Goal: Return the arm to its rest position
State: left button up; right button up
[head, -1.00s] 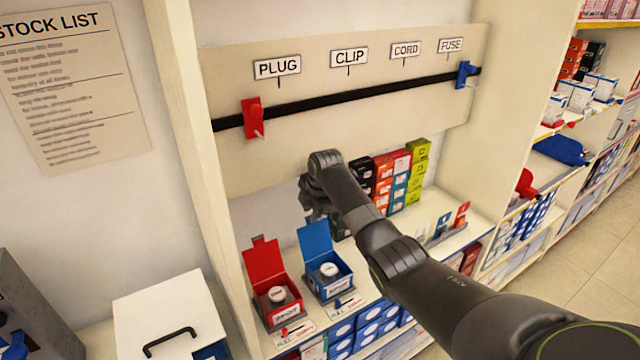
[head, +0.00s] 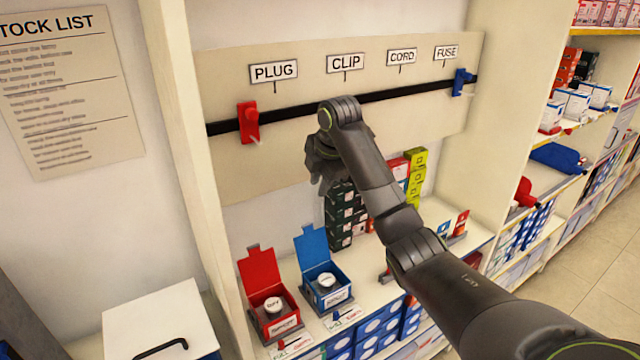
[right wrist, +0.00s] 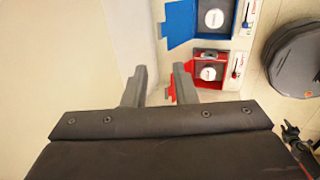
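My right arm (head: 390,205) reaches in from the lower right of the head view. Its gripper (head: 322,178) hangs in front of the label board, above the shelf with the boxes, and touches nothing that I can see. In the right wrist view the two fingers of the right gripper (right wrist: 160,85) are apart with nothing between them. Beyond them lie the open red box (right wrist: 209,70) and the open blue box (right wrist: 208,18), each with a round white item inside.
The board (head: 225,75) carries a black rail (head: 300,113) with a red holder (head: 248,122) under PLUG and a blue one (head: 462,82) under FUSE. The red box (head: 268,295) and blue box (head: 320,270) stand on the shelf. Stacked cartons (head: 345,215) are behind the arm.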

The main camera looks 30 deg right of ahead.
dwell(0.4)
jog(key=s+a+f+m, duration=0.1)
jog(key=s+f+m, duration=0.3)
jog(key=s+f, duration=0.7)
jog(key=s+a+f+m, duration=0.1)
jog(key=s+f+m, duration=0.4)
jog(key=s+f, duration=0.6)
jog(key=s+f+m+h, duration=0.3)
jog(key=s+m, duration=0.7)
jog(key=s, duration=1.2)
notch_tip(320, 180, down, 26)
jog(key=d+g+y, duration=0.1)
jog(key=d+g, duration=0.1)
jog(key=s+a+f+g, duration=0.1)
jog(key=s+a+f, duration=0.1)
jog(key=s+f, duration=1.3)
jog(key=shift+f+y+b, duration=0.4)
jog(key=shift+f, duration=0.35)
